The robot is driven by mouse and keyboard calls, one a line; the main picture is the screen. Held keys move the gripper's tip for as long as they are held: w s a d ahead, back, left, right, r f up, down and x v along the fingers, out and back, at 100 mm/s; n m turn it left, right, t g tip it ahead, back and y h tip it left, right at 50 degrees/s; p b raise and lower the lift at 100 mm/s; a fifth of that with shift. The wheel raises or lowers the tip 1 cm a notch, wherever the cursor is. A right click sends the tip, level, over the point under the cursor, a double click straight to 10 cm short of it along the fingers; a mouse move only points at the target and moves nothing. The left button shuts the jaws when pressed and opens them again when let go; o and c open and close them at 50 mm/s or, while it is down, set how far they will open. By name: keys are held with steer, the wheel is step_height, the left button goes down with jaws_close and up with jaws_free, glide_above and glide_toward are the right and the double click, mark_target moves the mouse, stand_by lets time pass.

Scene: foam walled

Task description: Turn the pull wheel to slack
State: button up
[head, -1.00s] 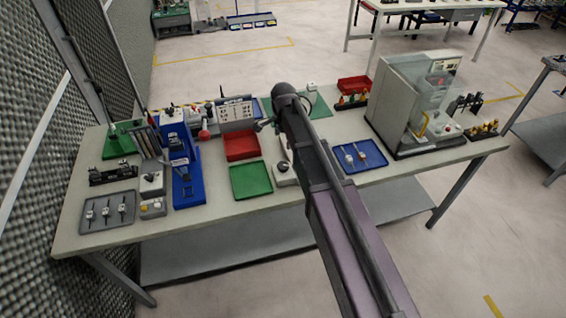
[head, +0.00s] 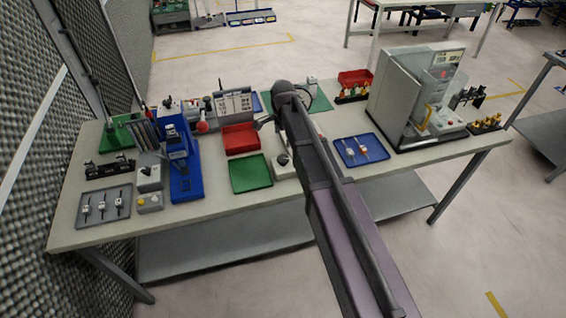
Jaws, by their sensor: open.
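A blue upright device (head: 180,165) with a small dark display stands on the left part of the bench. A red ball knob (head: 202,126) shows just right of its top. I cannot make out a pull wheel for certain; it is too small or hidden. My gripper (head: 259,123) shows only in part, as a small dark shape left of my arm's end, above the bench near the red tray. It looks open and empty, apart from the blue device. My arm hides part of the bench middle.
The bench (head: 225,205) also holds a red tray (head: 240,138), a green tray (head: 250,172), a grey tray (head: 103,207) and a blue tray (head: 360,150). A large grey cabinet (head: 400,105) stands at right.

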mark_target(283, 158)
steer(key=shift+f+b, duration=5.2)
steer(key=shift+f, duration=0.3)
steer(key=c, duration=1.1)
